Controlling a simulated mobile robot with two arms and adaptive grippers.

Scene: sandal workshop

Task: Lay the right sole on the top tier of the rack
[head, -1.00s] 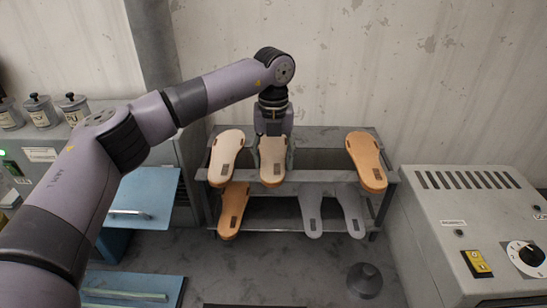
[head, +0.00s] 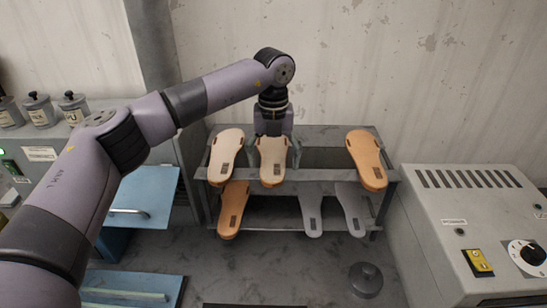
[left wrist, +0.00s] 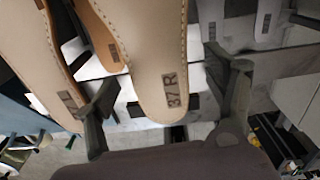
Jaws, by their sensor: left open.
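The right sole (head: 272,163) is cream and lies on the top tier of the grey rack (head: 318,176). Its mark reads 37 R in the left wrist view (left wrist: 162,62). A matching cream sole (head: 226,158) lies just to its left on the same tier. My left gripper (head: 275,146) is open at the far end of the right sole. In the left wrist view its fingers stand apart on either side of the sole, with gaps. My right gripper is not in view.
An orange sole (head: 367,160) lies at the right of the top tier. The lower tier holds an orange sole (head: 233,209) and two grey soles (head: 311,212). Between the cream soles and the right orange one, the top tier is free. A grey machine (head: 465,215) stands right.

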